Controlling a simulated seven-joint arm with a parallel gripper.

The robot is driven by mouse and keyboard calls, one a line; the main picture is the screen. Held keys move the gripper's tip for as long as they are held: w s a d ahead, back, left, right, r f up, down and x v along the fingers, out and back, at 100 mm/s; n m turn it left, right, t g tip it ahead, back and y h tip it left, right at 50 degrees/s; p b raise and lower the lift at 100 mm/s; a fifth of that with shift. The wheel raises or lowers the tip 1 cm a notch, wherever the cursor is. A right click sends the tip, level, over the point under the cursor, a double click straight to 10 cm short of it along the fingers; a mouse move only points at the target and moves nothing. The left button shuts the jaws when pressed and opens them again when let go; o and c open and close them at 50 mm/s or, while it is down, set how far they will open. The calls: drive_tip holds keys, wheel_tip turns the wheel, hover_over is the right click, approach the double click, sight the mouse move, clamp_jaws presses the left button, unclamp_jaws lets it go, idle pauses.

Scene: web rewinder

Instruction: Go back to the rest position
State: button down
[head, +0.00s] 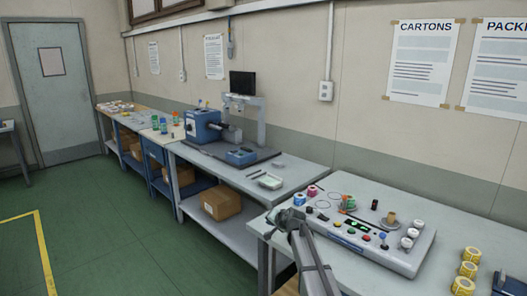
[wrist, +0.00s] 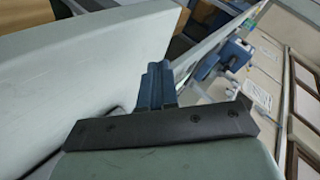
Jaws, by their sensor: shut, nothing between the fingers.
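My gripper (head: 276,226) is at the left front of the near bench, beside the rewinder panel's front left corner in the head view. It looks empty. In the wrist view its two blue-grey fingers (wrist: 157,85) stand together, shut, with nothing between them. The rewinder panel (head: 375,250) is a pale, sloped box on the near bench, with coloured buttons, a green display and several rolls and spools on it. My forearm covers a part of the bench and the panel's front left edge.
The near bench (head: 465,235) holds several yellow rolls (head: 467,270) at the right. A second bench (head: 300,172) with a blue machine (head: 202,125) stands farther left. A cardboard box (head: 221,203) sits on its lower shelf. The green floor (head: 110,240) at left is clear.

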drive_tip(key=s+a+f, duration=0.1)
drive_tip(key=a+f, duration=0.1)
drive_tip(key=a, duration=0.3)
drive_tip(key=s+d+f+n+g+h, duration=0.1)
drive_tip(key=s+d+f+g, duration=0.35)
drive_tip(key=s+f, duration=1.05)
drive_tip(key=s+d+f+n+g+h, duration=0.1)
drive_tip(key=s+d+f+g, duration=0.3)
drive_tip(key=s+f, duration=1)
drive_tip(key=s+d+f+n+g+h, duration=0.1)
drive_tip(key=s+d+f+g, duration=0.1)
drive_tip(key=s, duration=1.1)
drive_tip(key=s+d+f+n+g+h, duration=0.1)
drive_tip(key=s+d+f+g, duration=0.2)
drive_tip(key=s, duration=1)
drive_tip(key=s+d+f+n+g+h, duration=0.1)
drive_tip(key=s+d+f+g, duration=0.2)
drive_tip(key=s, duration=1)
wheel_tip(320, 180, down, 5)
drive_tip(key=shift+s+d+r, duration=0.15)
drive_tip(key=shift+s+d, duration=0.15)
drive_tip(key=shift+d, duration=0.85)
